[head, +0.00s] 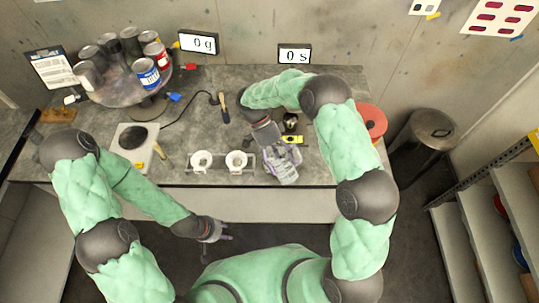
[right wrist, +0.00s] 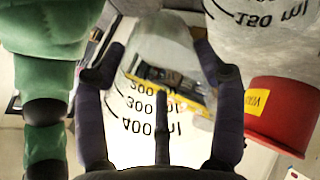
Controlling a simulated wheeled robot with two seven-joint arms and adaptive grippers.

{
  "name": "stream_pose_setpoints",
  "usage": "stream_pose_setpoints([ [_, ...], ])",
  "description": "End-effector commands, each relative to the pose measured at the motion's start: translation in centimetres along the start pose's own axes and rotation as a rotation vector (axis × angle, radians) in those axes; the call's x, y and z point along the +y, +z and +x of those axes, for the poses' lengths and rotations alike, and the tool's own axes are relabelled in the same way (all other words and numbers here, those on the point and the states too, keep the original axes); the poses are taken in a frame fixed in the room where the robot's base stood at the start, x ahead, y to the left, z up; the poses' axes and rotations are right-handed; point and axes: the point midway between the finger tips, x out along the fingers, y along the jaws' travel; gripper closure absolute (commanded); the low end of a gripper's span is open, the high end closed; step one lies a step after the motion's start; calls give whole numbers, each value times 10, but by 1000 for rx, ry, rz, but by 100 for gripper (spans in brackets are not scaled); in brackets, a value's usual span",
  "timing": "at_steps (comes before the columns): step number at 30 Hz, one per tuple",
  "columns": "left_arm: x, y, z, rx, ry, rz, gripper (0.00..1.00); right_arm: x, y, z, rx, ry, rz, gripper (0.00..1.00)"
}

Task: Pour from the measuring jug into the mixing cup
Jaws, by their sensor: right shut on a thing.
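My right gripper (head: 272,150) is shut on the measuring jug (head: 284,170), over the front part of the bench right of centre. In the right wrist view the jug (right wrist: 150,100) sits between my fingers, clear, with 200, 300 and 400 ml marks. A pale container marked 150 ml (right wrist: 270,25), possibly the mixing cup, stands close beside it at the top right; I cannot pick it out in the head view. Whether the jug holds liquid is unclear. My left gripper (head: 218,236) hangs in front of the bench edge, empty, its fingers apart.
The grey bench (head: 200,105) bears a scale (head: 131,139), a holder with two white rings (head: 219,169), a brush (head: 221,105) and a round rack of cans (head: 130,85). The displays read 0 g (head: 198,43) and 0 s (head: 294,54). A red container (head: 371,122) stands right.

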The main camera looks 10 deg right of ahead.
Motion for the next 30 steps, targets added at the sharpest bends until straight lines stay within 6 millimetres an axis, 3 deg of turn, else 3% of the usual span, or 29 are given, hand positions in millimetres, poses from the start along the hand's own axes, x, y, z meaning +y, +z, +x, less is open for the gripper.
stream_pose_setpoints([
  [13,0,0,0,0,0,0,60,0,0,0,4,9,0,69],
  [22,-1,0,2,0,0,0,60,-1,0,0,53,137,-2,69],
  [30,0,0,2,0,0,0,60,0,0,-1,56,145,-2,69],
])
